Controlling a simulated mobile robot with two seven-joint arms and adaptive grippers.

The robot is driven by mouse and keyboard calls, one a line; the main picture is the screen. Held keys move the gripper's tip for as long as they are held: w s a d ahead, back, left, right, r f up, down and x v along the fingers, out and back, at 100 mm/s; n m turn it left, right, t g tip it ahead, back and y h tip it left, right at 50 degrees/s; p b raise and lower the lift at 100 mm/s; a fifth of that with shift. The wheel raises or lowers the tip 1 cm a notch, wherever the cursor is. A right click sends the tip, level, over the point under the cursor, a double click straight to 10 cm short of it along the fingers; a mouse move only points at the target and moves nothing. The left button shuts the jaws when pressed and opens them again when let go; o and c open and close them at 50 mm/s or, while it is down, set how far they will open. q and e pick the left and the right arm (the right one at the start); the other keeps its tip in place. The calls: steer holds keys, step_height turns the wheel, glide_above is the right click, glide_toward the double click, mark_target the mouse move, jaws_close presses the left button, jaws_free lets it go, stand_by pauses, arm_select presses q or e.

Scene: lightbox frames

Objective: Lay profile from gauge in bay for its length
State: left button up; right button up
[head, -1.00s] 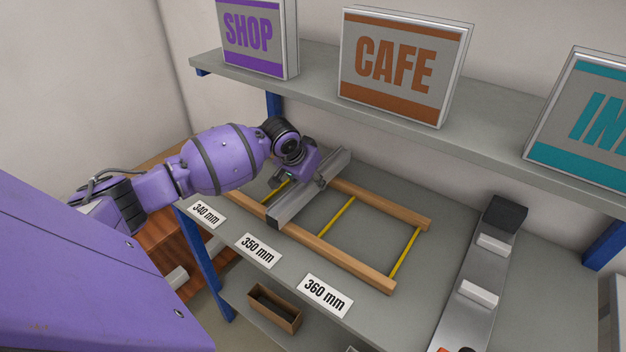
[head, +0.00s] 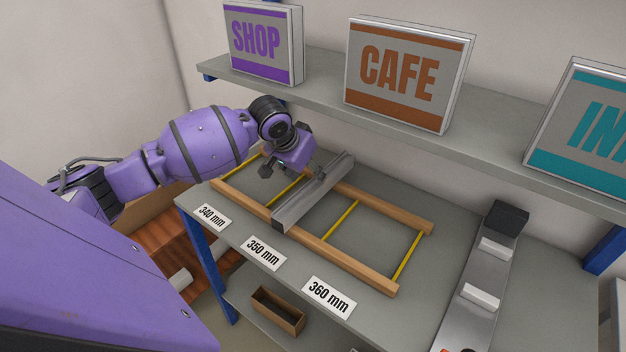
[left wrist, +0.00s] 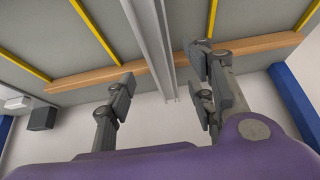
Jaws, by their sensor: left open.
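The profile (head: 312,194) is a long grey metal channel. It lies across the two wooden rails of the rack (head: 345,261), in the middle bay behind the 350 mm label (head: 263,253), close to that bay's left yellow divider. In the left wrist view the profile (left wrist: 150,35) runs between two yellow dividers. My left gripper (head: 277,170) is open and empty, just above and left of the profile in the head view. In the left wrist view its fingers (left wrist: 160,88) are spread apart. The gauge (head: 468,305) stands at the right with a black end block. My right gripper is not in view.
The 340 mm label (head: 211,216) and 360 mm label (head: 328,295) lie along the front edge. The left and right bays look empty. A shelf (head: 330,88) with sign boxes hangs above the back. A small brown box (head: 278,310) sits on the lower shelf.

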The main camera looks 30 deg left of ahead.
arm_select(q)
steer(key=v, duration=0.2)
steer(key=shift+s+r, duration=0.2)
steer(key=shift+r, duration=0.15)
steer(key=shift+s+r, duration=0.2)
steer(key=shift+r, duration=0.1)
steer(key=shift+s, duration=0.1)
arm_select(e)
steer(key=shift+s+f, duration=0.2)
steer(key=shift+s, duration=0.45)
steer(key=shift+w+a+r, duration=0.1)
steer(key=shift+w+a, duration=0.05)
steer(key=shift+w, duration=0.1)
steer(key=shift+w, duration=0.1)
